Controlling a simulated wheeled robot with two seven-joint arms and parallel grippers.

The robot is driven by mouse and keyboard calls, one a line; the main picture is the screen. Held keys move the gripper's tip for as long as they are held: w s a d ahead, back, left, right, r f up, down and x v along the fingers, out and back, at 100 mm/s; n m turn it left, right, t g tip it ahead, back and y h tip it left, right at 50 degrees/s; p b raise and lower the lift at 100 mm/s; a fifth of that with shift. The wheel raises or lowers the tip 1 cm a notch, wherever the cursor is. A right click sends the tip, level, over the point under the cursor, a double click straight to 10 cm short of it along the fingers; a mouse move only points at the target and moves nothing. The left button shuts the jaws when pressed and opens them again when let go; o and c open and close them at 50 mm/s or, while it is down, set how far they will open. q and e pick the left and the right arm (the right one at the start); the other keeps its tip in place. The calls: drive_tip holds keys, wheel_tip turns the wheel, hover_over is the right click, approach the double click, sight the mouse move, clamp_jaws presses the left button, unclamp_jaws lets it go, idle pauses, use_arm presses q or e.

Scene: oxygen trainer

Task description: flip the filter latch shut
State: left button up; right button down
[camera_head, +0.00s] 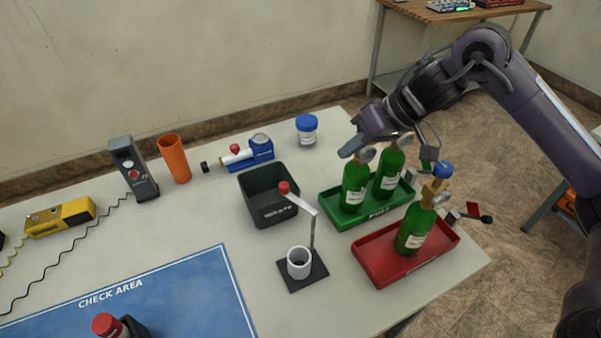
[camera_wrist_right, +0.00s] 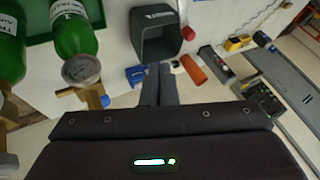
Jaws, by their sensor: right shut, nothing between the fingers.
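A stand (camera_head: 293,280) with a white cup (camera_head: 299,262) on a black base is at the table's front middle in the head view. From its thin post a pale lever arm (camera_head: 303,205) slants up to a red knob (camera_head: 283,187), clear above the cup. This lever looks like the latch, raised; no label confirms it. My right gripper (camera_head: 348,151) is shut and empty, behind the green bottles, well away from the lever. Its closed fingers also show in the right wrist view (camera_wrist_right: 159,82). My left gripper is not in view.
A black bin (camera_head: 270,214) stands behind the lever. A green tray (camera_head: 335,217) and a red tray (camera_head: 376,274) holding green bottles (camera_head: 413,230) stand at the right. A blue device (camera_head: 262,155), an orange cup (camera_head: 174,160) and a blue-lidded jar (camera_head: 307,135) stand behind.

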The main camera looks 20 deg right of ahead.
drive_tip(key=p, duration=0.3)
approach(298, 198)
drive_tip(key=w+a+f, duration=0.4)
drive_tip(key=w, duration=0.1)
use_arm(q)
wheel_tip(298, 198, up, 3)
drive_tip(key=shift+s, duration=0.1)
use_arm(e)
drive_tip(key=shift+f, duration=0.3)
